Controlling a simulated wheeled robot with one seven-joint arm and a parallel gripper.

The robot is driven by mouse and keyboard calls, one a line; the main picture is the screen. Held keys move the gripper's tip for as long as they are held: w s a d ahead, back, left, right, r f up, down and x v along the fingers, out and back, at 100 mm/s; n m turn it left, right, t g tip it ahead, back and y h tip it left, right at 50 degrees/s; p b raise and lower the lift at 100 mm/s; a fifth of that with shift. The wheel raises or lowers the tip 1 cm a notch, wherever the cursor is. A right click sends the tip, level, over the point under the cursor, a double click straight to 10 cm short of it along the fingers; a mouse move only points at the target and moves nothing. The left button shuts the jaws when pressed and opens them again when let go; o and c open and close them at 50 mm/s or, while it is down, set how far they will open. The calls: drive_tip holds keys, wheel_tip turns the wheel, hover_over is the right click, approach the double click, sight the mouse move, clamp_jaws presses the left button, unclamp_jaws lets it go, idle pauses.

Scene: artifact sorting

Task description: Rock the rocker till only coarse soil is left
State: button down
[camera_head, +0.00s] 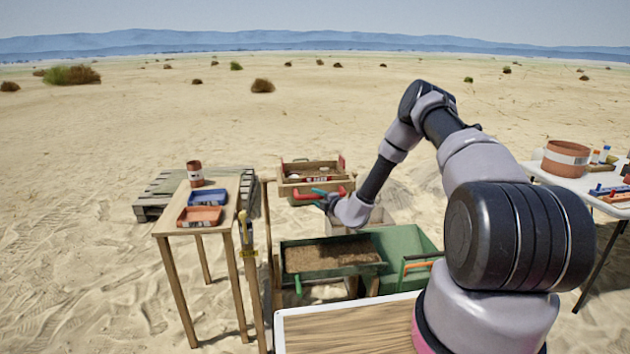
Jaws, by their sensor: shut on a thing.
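The rocker's green tray (340,272), with a layer of brown soil (330,254) in it, stands between wooden posts in the middle of the view. I cannot make out the coarseness of the soil. My gripper (324,203) is above and behind the tray's far edge. It is shut, and the part it holds is small and mostly hidden by the gripper; it looks to be part of the rocker, but the join is not clear. A green bin (405,243) is just right of the tray.
A wooden stand (226,190) at the left bears a blue tray (208,197), an orange tray (200,216) and a brown jar (195,173). A wooden box (312,172) with red handles sits behind. A white table (575,180) is at the right. Open sand lies beyond.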

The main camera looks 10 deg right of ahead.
drive_tip(key=shift+s+f, duration=0.25)
drive_tip(key=shift+s, duration=1.1)
drive_tip(key=shift+s+f, duration=0.25)
drive_tip(key=shift+s, duration=1.05)
drive_tip(key=c, duration=1)
unclamp_jaws()
drive_tip(key=shift+w, duration=0.15)
drive_tip(key=shift+r, duration=0.1)
drive_tip(key=shift+w+r, duration=0.15)
drive_tip(key=shift+v, duration=4)
drive_tip(key=shift+r, duration=0.1)
